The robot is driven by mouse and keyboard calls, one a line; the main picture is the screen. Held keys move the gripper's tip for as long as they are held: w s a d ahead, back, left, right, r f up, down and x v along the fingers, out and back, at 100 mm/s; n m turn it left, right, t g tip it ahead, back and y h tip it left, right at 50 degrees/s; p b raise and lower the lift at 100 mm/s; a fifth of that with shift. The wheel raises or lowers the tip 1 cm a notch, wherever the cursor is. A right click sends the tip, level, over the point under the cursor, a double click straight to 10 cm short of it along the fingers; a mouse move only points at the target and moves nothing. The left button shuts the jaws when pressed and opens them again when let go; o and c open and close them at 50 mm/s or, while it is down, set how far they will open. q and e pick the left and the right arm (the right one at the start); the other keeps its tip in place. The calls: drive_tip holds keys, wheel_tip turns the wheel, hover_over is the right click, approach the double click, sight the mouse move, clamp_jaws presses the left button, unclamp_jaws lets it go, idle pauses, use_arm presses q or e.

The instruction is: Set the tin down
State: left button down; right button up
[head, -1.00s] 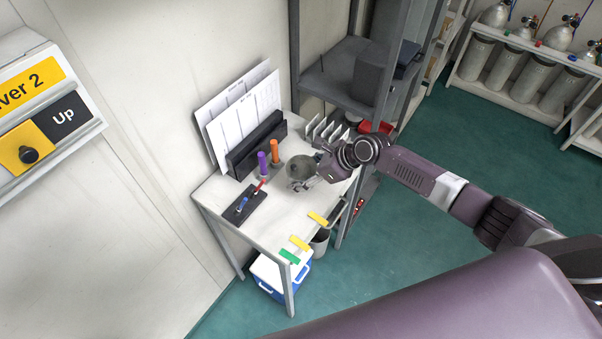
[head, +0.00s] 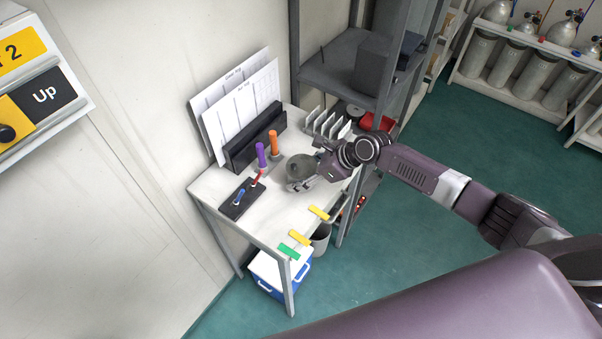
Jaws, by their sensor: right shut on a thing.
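The tin (head: 300,167) is a round grey-green container at the middle of the white table (head: 275,215), near its back. My right gripper (head: 304,182) comes in from the right and is shut on the tin. The gripper and the small view size hide the tin's lower edge, so I cannot tell whether it touches the tabletop. My left gripper is not in view.
Purple (head: 261,156) and orange (head: 274,144) cylinders stand just left of the tin. A black tray (head: 241,199) holds pens at the left. A white rack (head: 327,123) stands behind. Yellow (head: 318,213) and green (head: 288,252) tags lie along the front right edge. The table's middle front is clear.

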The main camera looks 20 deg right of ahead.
drive_tip(key=shift+f, duration=0.3)
drive_tip(key=o, duration=1.4)
drive_tip(key=shift+o, duration=0.4)
